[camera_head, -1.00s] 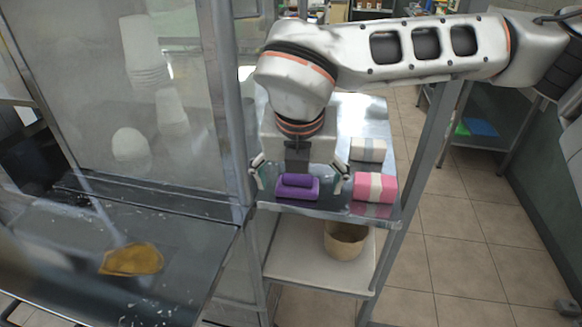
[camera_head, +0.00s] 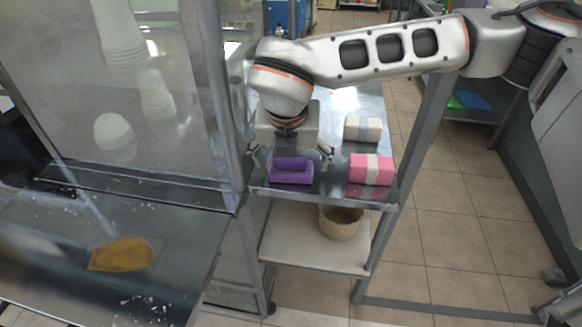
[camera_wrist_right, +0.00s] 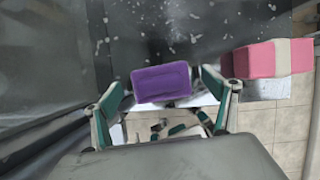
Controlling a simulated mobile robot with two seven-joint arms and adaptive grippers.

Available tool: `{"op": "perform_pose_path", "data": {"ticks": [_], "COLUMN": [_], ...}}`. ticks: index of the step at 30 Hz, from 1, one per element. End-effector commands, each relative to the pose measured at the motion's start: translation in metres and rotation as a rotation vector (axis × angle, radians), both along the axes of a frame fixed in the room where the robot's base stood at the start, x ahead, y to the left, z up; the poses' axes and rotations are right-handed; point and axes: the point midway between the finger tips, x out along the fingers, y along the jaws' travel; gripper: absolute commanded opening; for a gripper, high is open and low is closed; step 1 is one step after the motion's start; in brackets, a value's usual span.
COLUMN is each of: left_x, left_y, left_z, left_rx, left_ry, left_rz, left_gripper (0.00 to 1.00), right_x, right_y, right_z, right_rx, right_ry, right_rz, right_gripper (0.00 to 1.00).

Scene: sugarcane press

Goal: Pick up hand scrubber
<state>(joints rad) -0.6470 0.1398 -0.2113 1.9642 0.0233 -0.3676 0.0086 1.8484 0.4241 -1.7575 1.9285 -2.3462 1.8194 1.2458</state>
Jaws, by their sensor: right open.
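The purple hand scrubber (camera_head: 291,172) lies near the front edge of the metal shelf's top, its raised handle upward. My right gripper (camera_head: 290,157) is above and just behind it, pointing down, with its fingers spread open to either side. In the right wrist view the scrubber (camera_wrist_right: 161,83) appears between the two open fingertips, with gaps at both sides. I cannot tell the exact height of the fingertips over the shelf. My left gripper is not in view.
A pink and white block (camera_head: 370,169) sits to the right of the scrubber, and a white and grey block (camera_head: 362,129) behind that. A metal post and clear panel stand close on the left. A round tan container (camera_head: 340,222) is on the lower shelf. Tiled floor lies right.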

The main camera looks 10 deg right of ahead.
Motion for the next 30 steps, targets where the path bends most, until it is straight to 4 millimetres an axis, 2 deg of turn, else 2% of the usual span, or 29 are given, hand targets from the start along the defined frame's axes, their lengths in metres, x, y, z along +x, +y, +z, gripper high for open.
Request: {"op": "perform_pose_path", "data": {"ticks": [7, 8, 12, 23, 30], "left_x": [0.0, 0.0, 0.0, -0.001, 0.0], "left_y": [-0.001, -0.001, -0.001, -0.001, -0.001], "left_z": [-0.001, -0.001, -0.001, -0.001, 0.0], "left_rx": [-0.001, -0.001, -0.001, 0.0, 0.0], "left_ry": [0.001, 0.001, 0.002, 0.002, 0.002], "left_rz": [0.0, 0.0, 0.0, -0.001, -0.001], "left_gripper": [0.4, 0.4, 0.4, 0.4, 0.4], "right_x": [0.002, 0.002, 0.002, 0.002, 0.003], "right_y": [0.0, -0.001, -0.001, -0.001, -0.001], "right_z": [-0.004, -0.004, -0.004, -0.002, 0.017], "right_rx": [0.001, 0.001, 0.001, 0.001, 0.001], "right_ry": [-0.001, -0.001, -0.001, -0.001, -0.005], "right_rz": [-0.001, -0.001, -0.001, -0.001, -0.003], "right_gripper": [0.85, 0.8, 0.44, 0.44, 0.44]}}
